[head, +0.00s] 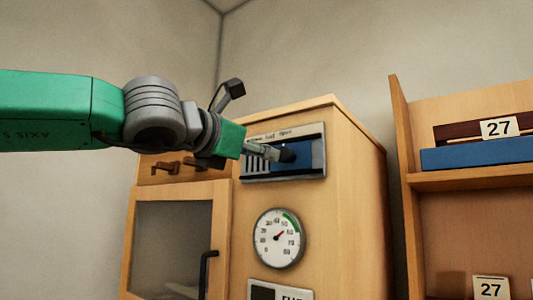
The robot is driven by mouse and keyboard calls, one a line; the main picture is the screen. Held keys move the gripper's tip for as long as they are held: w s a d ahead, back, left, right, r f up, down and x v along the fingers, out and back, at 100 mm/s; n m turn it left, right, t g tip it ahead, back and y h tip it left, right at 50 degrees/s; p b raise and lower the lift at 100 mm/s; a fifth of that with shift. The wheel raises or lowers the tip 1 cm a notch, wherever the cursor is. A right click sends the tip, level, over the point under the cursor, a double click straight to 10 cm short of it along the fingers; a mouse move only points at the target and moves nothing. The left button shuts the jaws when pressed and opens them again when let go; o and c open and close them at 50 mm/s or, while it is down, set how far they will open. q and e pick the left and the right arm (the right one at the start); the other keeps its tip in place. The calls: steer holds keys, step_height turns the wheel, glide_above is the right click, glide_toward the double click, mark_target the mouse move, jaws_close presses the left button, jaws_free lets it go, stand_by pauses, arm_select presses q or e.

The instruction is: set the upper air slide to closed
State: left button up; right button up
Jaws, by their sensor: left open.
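The upper air slide (309,154) is a blue plate in a grey metal frame, high on the front of the wooden cabinet. Several slots (256,164) show at the left of the frame. Small lettering along its top edge is too blurred to read fully. A dark knob (290,155) sits near the middle of the slide. My left gripper (272,152) is open, with its fingers in front of the slide and pointing right at the knob. I cannot tell whether the fingertips touch the knob. My right gripper is out of view.
Below the slide is a round dial (279,238) with a green arc. A label plate (262,292) is cut off at the bottom edge. A glazed door (224,230) with a black handle is at lower left. A shelf (470,180) with a blue item stands at right.

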mark_target(282, 150)
arm_select(q)
steer(key=d, duration=0.2)
steer(key=w+d, duration=0.1)
steer(key=d, duration=0.2)
steer(key=w+d, duration=0.1)
steer(key=d, duration=0.1)
steer(key=shift+d+r+p, duration=0.25)
steer(key=shift+p, duration=0.05)
steer(key=shift+d, duration=0.15)
steer(key=a, duration=0.2)
steer(key=w+a, duration=0.1)
steer(key=a, duration=0.1)
steer(key=shift+f, duration=0.2)
steer(key=shift+c, duration=1.1)
steer(key=shift+a+r, duration=0.1)
steer(key=c, duration=0.7)
steer(key=shift+s+d, duration=0.15)
steer(key=shift+d, duration=0.05)
jaws_close()
steer(key=shift+s+d+r, duration=0.25)
steer(key=shift+s+d, duration=0.05)
steer(key=shift+d, duration=0.5)
steer(key=shift+w+a, duration=0.1)
steer(key=shift+w, duration=0.05)
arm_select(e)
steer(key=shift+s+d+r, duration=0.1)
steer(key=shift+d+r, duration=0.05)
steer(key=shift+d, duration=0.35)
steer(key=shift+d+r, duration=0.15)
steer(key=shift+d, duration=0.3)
